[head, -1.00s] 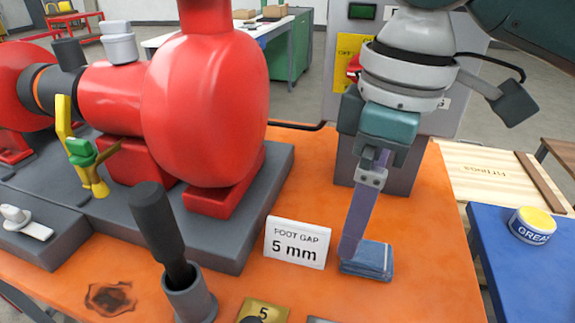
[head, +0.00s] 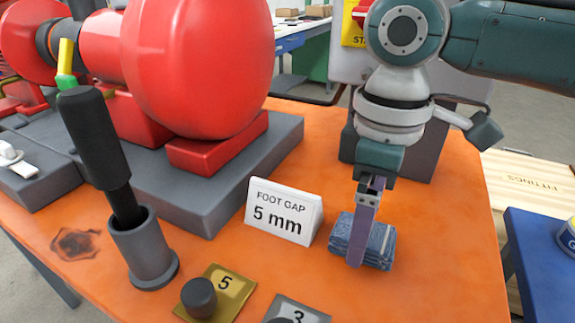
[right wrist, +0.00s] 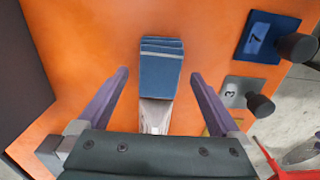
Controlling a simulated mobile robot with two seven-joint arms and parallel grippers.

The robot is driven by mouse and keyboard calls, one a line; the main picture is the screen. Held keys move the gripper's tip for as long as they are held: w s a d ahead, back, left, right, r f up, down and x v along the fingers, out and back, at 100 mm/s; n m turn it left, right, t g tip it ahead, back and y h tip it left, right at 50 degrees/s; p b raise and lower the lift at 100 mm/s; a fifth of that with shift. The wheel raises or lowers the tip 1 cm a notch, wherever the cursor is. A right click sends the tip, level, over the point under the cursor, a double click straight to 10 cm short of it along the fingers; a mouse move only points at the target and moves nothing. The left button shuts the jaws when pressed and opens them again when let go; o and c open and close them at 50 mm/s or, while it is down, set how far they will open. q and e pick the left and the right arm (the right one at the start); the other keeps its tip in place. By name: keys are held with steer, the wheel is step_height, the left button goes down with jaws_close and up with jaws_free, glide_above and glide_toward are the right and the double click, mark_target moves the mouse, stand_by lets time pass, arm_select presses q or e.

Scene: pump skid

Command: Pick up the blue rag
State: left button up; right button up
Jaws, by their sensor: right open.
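The blue rag (head: 378,243), a folded stack, lies on the orange bench top to the right of the "FOOT GAP 5 mm" sign. It also shows in the right wrist view (right wrist: 162,75). My right gripper (head: 358,248) points down at the rag, with one purple finger in front of its near side. In the right wrist view my right gripper (right wrist: 159,76) is open, its fingers apart on either side of the rag's line, with gaps to both. The far finger is mostly hidden in the head view. My left gripper is not in view.
The sign (head: 284,212) stands close to the left of the rag. Plates marked 5 (head: 225,283), 3 (head: 297,312) and 7 (right wrist: 262,38) have black knobs. A grey cup (head: 144,250) holds a black-handled tool. The red pump (head: 195,60) stands behind.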

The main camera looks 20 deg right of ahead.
steer(key=shift+f, duration=0.75)
steer(key=c, duration=1.4)
steer(key=shift+r, duration=0.2)
step_height(320, 180, up, 20)
steer(key=p, duration=0.4)
steer(key=shift+f+p, duration=0.1)
steer(key=shift+p, duration=0.2)
